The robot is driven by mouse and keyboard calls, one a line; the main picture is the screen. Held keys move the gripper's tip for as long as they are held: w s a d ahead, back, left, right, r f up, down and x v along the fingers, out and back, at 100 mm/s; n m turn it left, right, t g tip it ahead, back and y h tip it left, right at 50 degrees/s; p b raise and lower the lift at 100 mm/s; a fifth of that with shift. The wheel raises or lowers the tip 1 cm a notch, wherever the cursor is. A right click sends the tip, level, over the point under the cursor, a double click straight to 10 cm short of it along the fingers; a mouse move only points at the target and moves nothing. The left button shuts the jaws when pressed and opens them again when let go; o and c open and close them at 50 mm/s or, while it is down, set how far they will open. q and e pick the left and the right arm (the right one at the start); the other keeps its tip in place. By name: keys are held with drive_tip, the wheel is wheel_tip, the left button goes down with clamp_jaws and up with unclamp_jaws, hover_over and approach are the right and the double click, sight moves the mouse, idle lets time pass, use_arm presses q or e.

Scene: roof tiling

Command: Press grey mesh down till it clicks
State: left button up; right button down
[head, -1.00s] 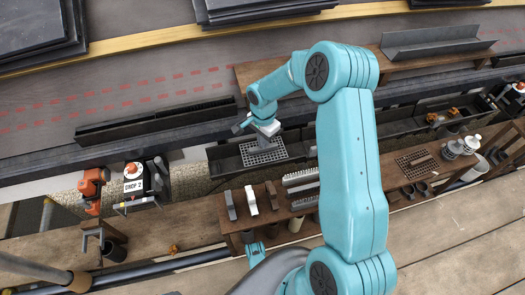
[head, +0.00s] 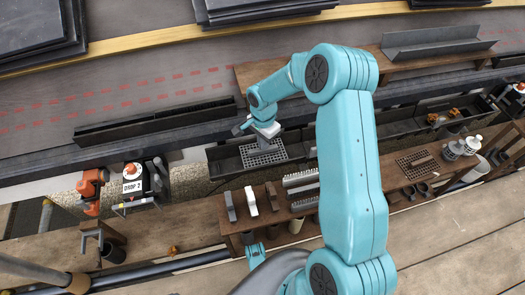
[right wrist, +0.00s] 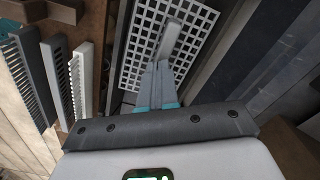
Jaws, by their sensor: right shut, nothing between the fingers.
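The grey mesh (head: 258,158), a perforated grid plate, lies in the dark gutter trough (head: 226,163) in the middle of the head view. In the right wrist view the mesh (right wrist: 150,22) shows as a light grid with square dark holes. My right gripper (head: 268,147) is directly over it, pointing down, shut and empty. Its closed fingers (right wrist: 158,88) reach over the mesh's near part in the wrist view. I cannot tell whether the tips touch the mesh or whether it is fully seated.
A wooden rack (head: 232,218) with several grey and white comb-like strips stands in front of the trough. An orange tool (head: 91,190) and a box marked DROP 2 (head: 133,178) are to the left. More perforated mesh (head: 413,162) lies to the right.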

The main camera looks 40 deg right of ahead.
wheel_tip(320, 180, up, 9)
drive_tip(key=p, duration=0.5)
idle(0.3)
idle(0.4)
